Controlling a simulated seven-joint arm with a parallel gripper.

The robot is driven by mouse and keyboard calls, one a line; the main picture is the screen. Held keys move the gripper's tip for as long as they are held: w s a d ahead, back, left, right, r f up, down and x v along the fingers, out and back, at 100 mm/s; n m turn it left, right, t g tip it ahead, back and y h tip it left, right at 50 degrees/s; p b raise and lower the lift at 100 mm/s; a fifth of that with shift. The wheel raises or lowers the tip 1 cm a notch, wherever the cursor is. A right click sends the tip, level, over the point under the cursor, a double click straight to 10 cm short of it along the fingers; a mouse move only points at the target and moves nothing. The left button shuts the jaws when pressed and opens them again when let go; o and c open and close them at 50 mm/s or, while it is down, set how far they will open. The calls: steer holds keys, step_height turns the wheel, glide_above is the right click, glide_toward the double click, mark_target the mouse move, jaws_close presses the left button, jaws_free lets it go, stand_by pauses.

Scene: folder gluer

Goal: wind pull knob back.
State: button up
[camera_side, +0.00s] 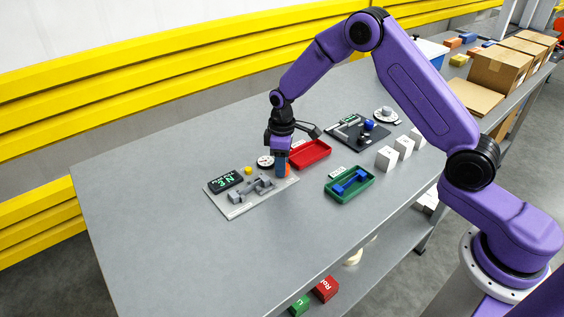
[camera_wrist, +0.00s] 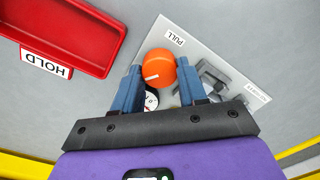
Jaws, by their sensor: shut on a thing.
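The pull knob (camera_wrist: 159,65) is round and orange with a white line on its face. It sits on a light grey panel (camera_wrist: 212,50) beside a label reading PULL (camera_wrist: 174,38). My gripper (camera_wrist: 159,77) has its blue fingers on either side of the knob and is shut on it. In the side view my gripper (camera_side: 283,168) points down at the panel's back right corner, and only a sliver of the knob (camera_side: 288,169) shows. A dark display with green characters (camera_side: 227,182) and a round white dial (camera_side: 265,161) are on the panel.
A grey clamp-like fixture (camera_side: 250,190) and a yellow button (camera_side: 248,170) stand on the panel. A red tray (camera_wrist: 88,62) labelled HOLD is close by. A green tray (camera_side: 347,198) holds a blue part. White blocks (camera_side: 386,158) stand further right. The table's left is clear.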

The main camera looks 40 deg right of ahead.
steer(key=n, duration=0.3)
steer(key=shift+s+n, duration=0.1)
steer(key=shift+n, duration=2.1)
steer(key=o, duration=1.1)
steer(key=shift+c, duration=0.2)
steer(key=shift+r, duration=0.15)
step_height(320, 180, up, 17)
steer(key=shift+w, duration=0.25)
